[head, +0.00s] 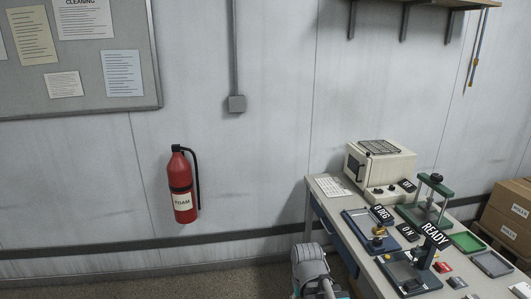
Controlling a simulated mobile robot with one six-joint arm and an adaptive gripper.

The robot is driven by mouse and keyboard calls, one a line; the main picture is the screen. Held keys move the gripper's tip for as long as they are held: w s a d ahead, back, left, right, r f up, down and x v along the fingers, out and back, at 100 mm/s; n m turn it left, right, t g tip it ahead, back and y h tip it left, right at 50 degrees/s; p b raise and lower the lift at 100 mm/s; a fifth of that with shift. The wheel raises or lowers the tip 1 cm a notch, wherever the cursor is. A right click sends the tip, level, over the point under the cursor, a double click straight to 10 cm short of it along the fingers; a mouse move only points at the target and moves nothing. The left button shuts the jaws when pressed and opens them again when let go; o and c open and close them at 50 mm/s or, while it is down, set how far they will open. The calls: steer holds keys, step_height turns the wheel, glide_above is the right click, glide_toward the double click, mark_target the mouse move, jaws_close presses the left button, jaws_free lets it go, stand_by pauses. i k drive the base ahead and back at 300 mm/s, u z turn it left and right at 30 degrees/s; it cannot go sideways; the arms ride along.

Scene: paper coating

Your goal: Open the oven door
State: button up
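A small cream benchtop oven (398,168) stands at the back of the workbench, right of the middle in the head view. A dark wire rack lies on its top. Its door (356,168), with a dark window and a handle, is on the left part of its front and looks shut. A grey-white part of my arm shows at the bottom edge, in front of the bench's left end and well apart from the oven. My gripper is out of view.
The workbench (325,182) also carries a white keyboard-like sheet (331,187), a blue-based device (371,229), a green press (432,200), a dark stand (412,272) and green and grey trays (467,242). Cartons (512,212) stand at right. A fire extinguisher (182,187) hangs on the wall.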

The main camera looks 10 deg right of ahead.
mark_target(357, 164)
steer(key=i, duration=1)
steer(key=z, duration=0.9)
steer(key=k, duration=0.65)
steer(key=u, duration=0.25)
steer(key=i, duration=0.35)
steer(key=u, duration=0.25)
